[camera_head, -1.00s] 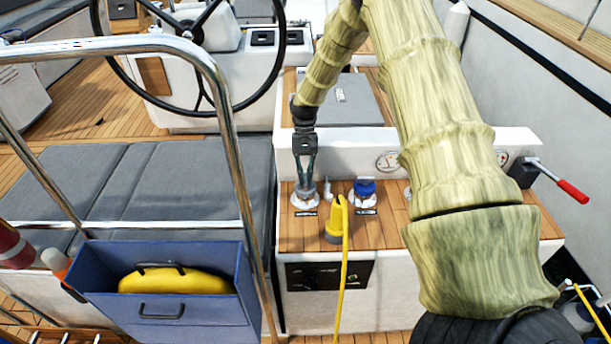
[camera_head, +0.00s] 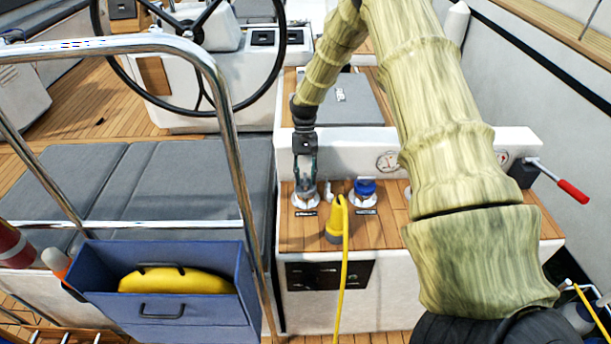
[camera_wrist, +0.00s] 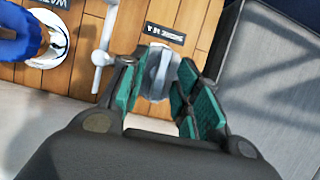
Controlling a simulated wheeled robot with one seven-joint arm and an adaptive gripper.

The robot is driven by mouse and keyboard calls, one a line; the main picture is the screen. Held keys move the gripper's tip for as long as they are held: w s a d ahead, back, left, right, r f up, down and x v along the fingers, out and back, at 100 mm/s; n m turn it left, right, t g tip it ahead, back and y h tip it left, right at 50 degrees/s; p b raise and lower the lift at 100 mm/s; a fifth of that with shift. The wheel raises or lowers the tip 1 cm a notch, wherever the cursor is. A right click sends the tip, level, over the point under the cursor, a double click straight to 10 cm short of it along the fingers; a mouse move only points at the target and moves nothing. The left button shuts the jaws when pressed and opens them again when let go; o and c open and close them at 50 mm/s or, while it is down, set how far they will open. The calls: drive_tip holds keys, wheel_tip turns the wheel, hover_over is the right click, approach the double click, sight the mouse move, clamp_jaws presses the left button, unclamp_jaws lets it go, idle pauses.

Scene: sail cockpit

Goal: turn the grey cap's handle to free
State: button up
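The grey cap (camera_wrist: 158,72) stands on the teak top of the console, with a small black label beside it. In the head view it shows low under my fingers as a pale round fitting (camera_head: 305,203). My gripper (camera_head: 306,186) points down over it.
A blue cap (camera_head: 364,188) stands to the right, and a small white fitting (camera_wrist: 102,57) sits between. A yellow plug (camera_head: 336,225) with its cable is in front. A steel rail (camera_head: 232,150) and a blue box (camera_head: 200,320) lie to the left.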

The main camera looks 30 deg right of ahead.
drive_tip(key=v, duration=1.1)
drive_tip(key=shift+r, duration=0.4)
drive_tip(key=shift+w+d, duration=0.1)
